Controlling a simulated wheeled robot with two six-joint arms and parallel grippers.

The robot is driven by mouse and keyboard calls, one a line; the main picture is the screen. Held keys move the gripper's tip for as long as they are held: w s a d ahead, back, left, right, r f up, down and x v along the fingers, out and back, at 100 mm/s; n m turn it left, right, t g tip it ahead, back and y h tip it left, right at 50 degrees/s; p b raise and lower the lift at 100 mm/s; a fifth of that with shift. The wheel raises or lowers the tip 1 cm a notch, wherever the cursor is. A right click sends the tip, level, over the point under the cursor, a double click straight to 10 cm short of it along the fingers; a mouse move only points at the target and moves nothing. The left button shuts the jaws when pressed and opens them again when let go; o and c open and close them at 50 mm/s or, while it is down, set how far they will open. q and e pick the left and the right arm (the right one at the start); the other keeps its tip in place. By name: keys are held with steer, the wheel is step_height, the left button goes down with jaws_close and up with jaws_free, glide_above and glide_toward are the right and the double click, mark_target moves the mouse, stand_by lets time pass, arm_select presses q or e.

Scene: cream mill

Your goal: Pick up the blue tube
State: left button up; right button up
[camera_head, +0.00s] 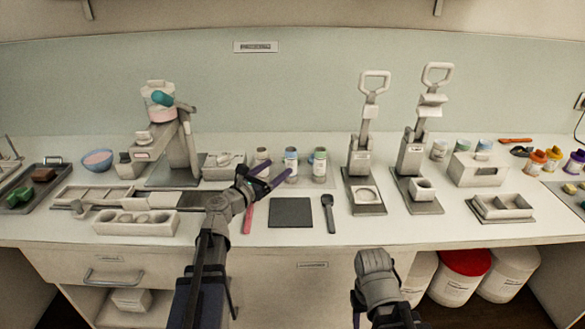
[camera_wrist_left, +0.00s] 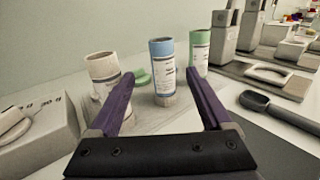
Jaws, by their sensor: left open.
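The blue tube (camera_head: 290,161) is a pale labelled cylinder with a blue top. It stands upright at the back of the counter, between a white tube (camera_head: 262,157) and a green tube (camera_head: 319,163). My left gripper (camera_head: 280,168) is open, with its purple fingers pointing towards the blue tube. In the left wrist view the blue tube (camera_wrist_left: 162,72) shows between and beyond the fingertips; I see no contact, and its base is visible. My right arm shows at the lower middle, but its gripper jaws are not visible.
A dark square mat (camera_head: 291,212) and a dark spoon (camera_head: 329,212) lie in front. A press (camera_head: 361,160) stands to the right, and a mill (camera_head: 177,145) to the left.

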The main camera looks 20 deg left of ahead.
mark_target(287, 161)
arm_select(q)
steer(key=shift+x, duration=3.95)
steer(key=shift+s+d, duration=0.1)
steer(key=shift+d, duration=0.1)
jaws_close()
